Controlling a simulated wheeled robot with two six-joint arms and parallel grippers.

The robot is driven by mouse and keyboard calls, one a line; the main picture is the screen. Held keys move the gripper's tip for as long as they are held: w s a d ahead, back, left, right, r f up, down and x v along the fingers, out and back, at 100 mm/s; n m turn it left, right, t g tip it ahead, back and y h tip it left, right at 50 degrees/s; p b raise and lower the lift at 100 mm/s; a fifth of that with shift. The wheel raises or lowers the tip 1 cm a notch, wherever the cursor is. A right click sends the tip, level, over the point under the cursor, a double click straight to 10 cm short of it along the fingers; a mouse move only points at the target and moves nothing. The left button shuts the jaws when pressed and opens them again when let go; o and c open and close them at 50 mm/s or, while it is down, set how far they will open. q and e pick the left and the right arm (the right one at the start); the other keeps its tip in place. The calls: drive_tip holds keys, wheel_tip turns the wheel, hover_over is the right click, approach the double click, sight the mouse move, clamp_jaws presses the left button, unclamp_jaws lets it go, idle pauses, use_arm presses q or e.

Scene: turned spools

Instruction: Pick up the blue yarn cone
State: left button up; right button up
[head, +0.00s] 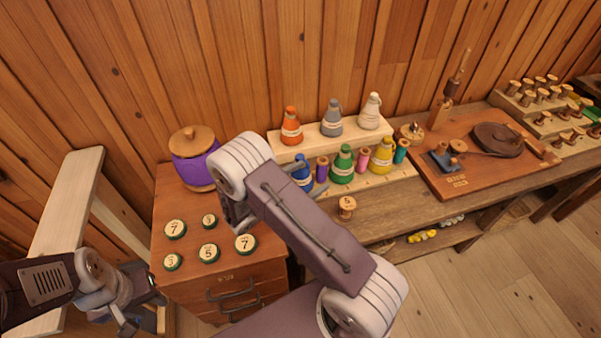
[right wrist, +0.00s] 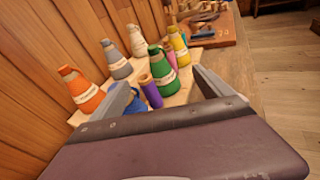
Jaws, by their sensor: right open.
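The blue yarn cone (head: 304,180) stands at the left end of the front row on the pale stepped rack. My right arm partly covers it in the head view. In the right wrist view the blue cone (right wrist: 136,103) shows low beside the left finger, which hides part of it. My right gripper (right wrist: 165,85) is open, its fingers spread to either side of the blue cone, a purple spool (right wrist: 151,92) and the green cone (right wrist: 161,76). It holds nothing that I can see. My left gripper (head: 130,312) hangs low at the left, away from the rack; its jaws are unclear.
Orange (head: 291,127), grey (head: 332,119) and white (head: 370,111) cones stand on the back step. The green (head: 342,164) and yellow (head: 381,155) cones and small spools share the front row. A wooden spool (head: 346,207) stands in front. A drawer cabinet (head: 225,285) bears numbered discs and a purple pot (head: 193,165).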

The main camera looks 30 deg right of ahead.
sight(295, 177)
drive_tip(key=w+a+n+t, duration=0.4)
drive_tip(key=w+t, duration=0.1)
drive_tip(key=w, duration=0.1)
wheel_tip(295, 177, down, 8)
drive_tip(key=shift+s+r, duration=0.1)
drive_tip(key=shift+w+d, duration=0.25)
drive_tip(key=shift+d, duration=0.2)
drive_tip(key=shift+w+d, duration=0.25)
drive_tip(key=shift+d, duration=0.35)
drive_tip(key=x, duration=0.4)
drive_tip(key=shift+w+d+p, duration=0.15)
drive_tip(key=shift+d+p, duration=0.05)
drive_tip(key=shift+p, duration=0.2)
drive_tip(key=shift+w+d, duration=0.25)
drive_tip(key=shift+d, duration=0.15)
drive_tip(key=shift+a, duration=0.1)
drive_tip(key=c, duration=1.9)
wheel_tip(295, 177, up, 18)
drive_tip(key=shift+p, duration=0.35)
drive_tip(key=shift+c, duration=0.2)
